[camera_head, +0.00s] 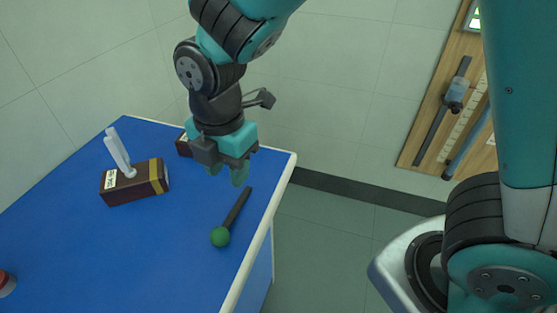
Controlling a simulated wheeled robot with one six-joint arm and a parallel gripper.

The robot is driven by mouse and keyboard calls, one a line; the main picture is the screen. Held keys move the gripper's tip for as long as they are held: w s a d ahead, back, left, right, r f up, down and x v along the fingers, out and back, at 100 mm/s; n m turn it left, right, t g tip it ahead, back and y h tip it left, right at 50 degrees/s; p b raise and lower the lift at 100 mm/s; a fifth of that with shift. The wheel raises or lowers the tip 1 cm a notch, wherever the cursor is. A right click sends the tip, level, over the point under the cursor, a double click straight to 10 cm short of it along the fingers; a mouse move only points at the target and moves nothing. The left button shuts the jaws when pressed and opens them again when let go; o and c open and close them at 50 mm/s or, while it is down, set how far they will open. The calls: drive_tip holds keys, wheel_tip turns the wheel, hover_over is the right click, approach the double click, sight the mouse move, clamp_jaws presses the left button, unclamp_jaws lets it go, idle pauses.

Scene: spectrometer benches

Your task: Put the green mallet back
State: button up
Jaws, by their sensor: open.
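The green mallet (221,236) lies on the blue bench top near its right edge. Its round green head is toward the front and its dark handle points back and to the right. My gripper (240,176) is open and empty in the picture, above the bench near the handle's far end. Its fingertips appear apart from the mallet, though the exact height is hard to tell.
A dark brown box (118,188) with a yellow band stands on the blue bench (110,245), with a white upright piece on it. Another brown box (184,144) is partly hidden behind my gripper. A red-topped object (5,281) is cut off at left. A wooden wall board (425,135) holds tools.

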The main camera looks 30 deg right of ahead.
drive_tip(key=s+d+r+m+y, duration=0.2)
drive_tip(key=s+m, duration=0.4)
drive_tip(key=m, duration=0.3)
drive_tip(key=s+d+r+m+y, duration=0.1)
drive_tip(key=s+d+r+m, duration=0.3)
drive_tip(key=m, duration=0.5)
wheel_tip(320, 180, up, 3)
drive_tip(key=shift+s+d+r+y, duration=0.15)
drive_tip(key=shift+s+d+y, duration=0.2)
drive_tip(key=shift+s, duration=0.9)
drive_tip(key=shift+a, duration=0.1)
